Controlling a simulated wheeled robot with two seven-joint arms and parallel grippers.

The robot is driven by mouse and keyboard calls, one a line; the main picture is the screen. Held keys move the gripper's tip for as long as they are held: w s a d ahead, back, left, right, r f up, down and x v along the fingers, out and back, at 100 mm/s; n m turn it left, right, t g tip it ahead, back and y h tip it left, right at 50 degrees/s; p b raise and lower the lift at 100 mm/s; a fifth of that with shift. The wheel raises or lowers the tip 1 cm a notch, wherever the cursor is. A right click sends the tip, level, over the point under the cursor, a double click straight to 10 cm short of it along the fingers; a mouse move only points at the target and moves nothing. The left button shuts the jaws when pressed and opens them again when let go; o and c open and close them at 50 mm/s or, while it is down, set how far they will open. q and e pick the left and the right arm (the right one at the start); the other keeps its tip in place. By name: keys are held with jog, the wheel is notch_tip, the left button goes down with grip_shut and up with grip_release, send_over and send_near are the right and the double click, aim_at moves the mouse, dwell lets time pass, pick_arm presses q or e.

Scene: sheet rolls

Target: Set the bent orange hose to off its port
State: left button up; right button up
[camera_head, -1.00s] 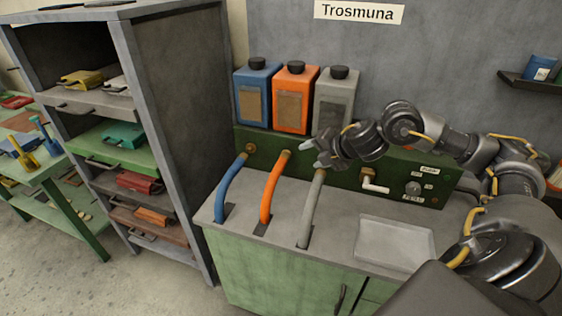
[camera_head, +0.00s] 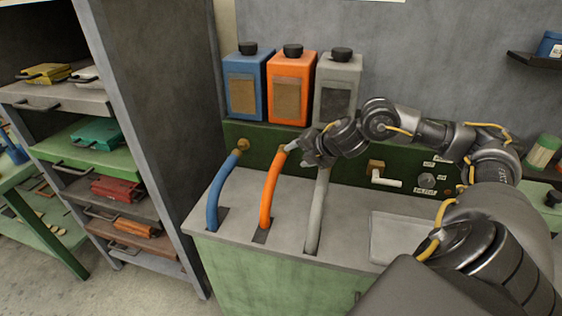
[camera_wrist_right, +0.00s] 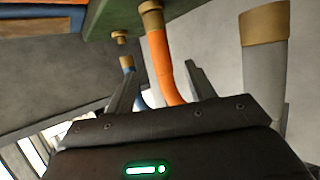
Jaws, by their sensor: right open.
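The bent orange hose (camera_head: 270,187) rises from a slot in the counter, and my gripper partly covers its top end in the head view. In the right wrist view the orange hose (camera_wrist_right: 160,60) meets a brass collar up against the green panel. My right gripper (camera_head: 297,154) is open at the hose's upper end. In the right wrist view the hose runs down between the two fingers (camera_wrist_right: 160,78), and I cannot tell whether they touch it. My left gripper is out of view.
A blue hose (camera_head: 219,193) stands left, its end apart from a brass port (camera_wrist_right: 120,37). A grey hose (camera_head: 317,205) stands close on the right. Blue, orange and grey canisters (camera_head: 290,88) stand behind. A valve handle (camera_head: 386,181) and shallow tray (camera_head: 395,240) lie right.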

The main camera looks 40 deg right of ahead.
aim_at(282, 161)
jog(key=x, duration=0.9)
jog(key=shift+w+a+f+p, duration=0.1)
jog(key=shift+w+f+p, duration=0.1)
jog(key=shift+w+p, duration=0.1)
